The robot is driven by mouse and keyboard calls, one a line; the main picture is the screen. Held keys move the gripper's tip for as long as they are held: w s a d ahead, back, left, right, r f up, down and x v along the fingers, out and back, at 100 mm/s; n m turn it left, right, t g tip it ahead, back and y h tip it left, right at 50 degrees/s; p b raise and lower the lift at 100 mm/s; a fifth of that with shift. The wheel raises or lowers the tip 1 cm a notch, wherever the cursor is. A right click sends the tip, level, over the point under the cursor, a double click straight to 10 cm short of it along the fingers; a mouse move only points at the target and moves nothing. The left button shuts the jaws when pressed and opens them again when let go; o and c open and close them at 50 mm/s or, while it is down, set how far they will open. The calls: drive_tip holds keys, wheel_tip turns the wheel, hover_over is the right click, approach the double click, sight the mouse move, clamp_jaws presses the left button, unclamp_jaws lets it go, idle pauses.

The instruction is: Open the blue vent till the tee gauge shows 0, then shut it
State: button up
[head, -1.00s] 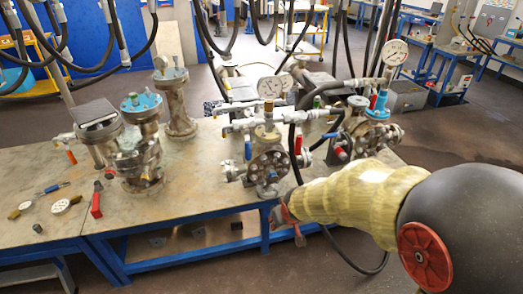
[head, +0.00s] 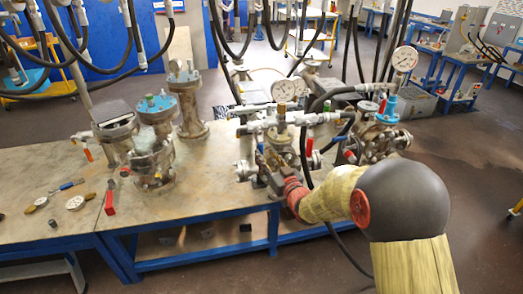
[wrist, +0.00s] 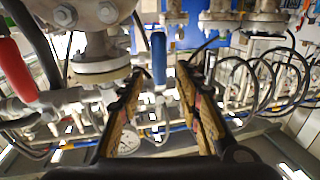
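The blue vent handle (wrist: 159,58) hangs between the tips of my open gripper (wrist: 162,76) in the wrist view, with space visible on both sides. In the head view my gripper (head: 264,172) is at the front of the middle flanged vessel, close to the blue vent handle (head: 261,143), and covers part of the vessel. The tee gauge (head: 285,89) is a round white dial above the pipework; its needle is too small to read. A white dial (wrist: 128,141) also shows low in the wrist view, partly behind a finger.
A red handle (wrist: 14,68) is at the left of the wrist view. A second gauge (head: 405,58) stands above the right vessel with its blue cap (head: 387,106). Black hoses hang around the pipework. Loose tools lie on the bench's (head: 60,222) left part.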

sight(262, 150)
drive_tip(key=b+x, duration=0.1)
drive_tip(key=x, duration=0.4)
drive_tip(key=shift+w+a, duration=0.15)
drive_tip(key=shift+w, duration=0.15)
drive_tip(key=shift+c, duration=1.4)
clamp_jaws()
drive_tip(key=shift+f, duration=0.1)
